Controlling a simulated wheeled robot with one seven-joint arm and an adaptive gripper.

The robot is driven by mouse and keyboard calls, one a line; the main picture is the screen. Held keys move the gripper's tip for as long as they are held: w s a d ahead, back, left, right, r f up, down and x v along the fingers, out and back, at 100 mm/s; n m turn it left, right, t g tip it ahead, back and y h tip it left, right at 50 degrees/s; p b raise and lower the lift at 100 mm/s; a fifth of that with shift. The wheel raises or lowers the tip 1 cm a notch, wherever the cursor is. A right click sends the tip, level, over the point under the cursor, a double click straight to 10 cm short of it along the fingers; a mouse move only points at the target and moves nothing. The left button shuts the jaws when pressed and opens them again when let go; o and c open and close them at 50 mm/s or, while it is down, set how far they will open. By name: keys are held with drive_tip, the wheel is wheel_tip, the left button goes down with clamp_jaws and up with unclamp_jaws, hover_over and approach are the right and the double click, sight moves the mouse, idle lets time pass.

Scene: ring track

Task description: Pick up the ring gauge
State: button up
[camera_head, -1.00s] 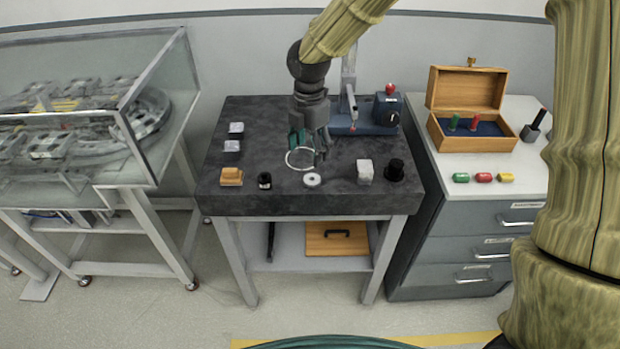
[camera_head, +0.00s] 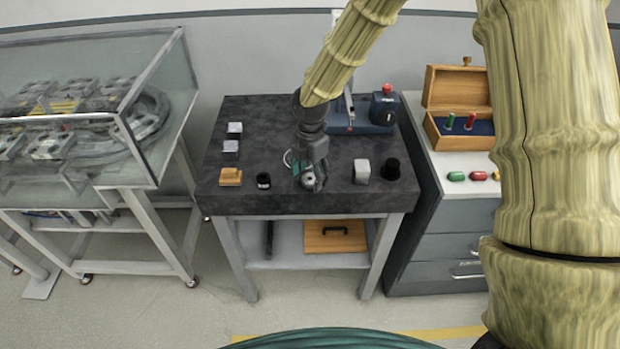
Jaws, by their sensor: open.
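A small thick metal ring (camera_head: 308,180), which looks like the ring gauge, lies near the front middle of the dark bench top (camera_head: 245,193). My gripper (camera_head: 311,181) is open and pointing down right over it, hiding most of it. I cannot tell whether the fingers touch it. A wider thin pale ring (camera_head: 288,159) lies just behind, mostly hidden by my gripper.
A black cylinder (camera_head: 263,180) and a tan block (camera_head: 230,177) stand left of the gripper. A light block (camera_head: 361,171) and a black round part (camera_head: 391,169) stand to its right. A blue instrument (camera_head: 383,109) is at the back right.

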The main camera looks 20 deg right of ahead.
drive_tip(key=shift+f, duration=0.3)
drive_tip(key=c, duration=1.2)
drive_tip(key=shift+r, duration=0.1)
